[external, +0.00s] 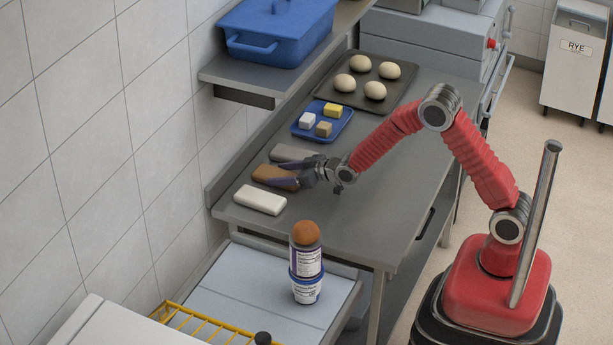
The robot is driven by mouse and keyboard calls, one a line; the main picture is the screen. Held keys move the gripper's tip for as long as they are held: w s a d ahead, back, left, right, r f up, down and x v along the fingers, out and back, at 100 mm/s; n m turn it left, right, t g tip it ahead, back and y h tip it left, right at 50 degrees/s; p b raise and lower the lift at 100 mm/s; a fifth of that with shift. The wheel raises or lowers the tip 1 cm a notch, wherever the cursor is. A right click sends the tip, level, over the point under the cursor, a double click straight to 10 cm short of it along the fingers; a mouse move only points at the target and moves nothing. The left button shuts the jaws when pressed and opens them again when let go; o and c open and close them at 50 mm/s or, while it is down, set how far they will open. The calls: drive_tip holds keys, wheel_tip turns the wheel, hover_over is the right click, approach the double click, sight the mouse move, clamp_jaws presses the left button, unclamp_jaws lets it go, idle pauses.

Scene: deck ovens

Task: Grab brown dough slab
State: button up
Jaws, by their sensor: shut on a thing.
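The brown dough slab (270,175) lies on the grey steel worktable, between a white slab (260,199) in front of it and a grey slab (292,153) behind it. My gripper (290,174) is at the brown slab's right end, with its dark jaws shut on it. The jaws hide part of that end. The slab looks level and low at the tabletop; I cannot tell whether it is lifted.
A blue tray (298,133) with small blocks and a dark baking tray (397,101) with several dough balls stand farther back. A blue bin (272,55) sits on the shelf above. Stacked tubs (306,274) stand in front. The table's right side is clear.

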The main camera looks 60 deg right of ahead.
sight(281, 175)
drive_tip(key=shift+r, duration=0.15)
wheel_tip(281, 175, up, 10)
idle(0.6)
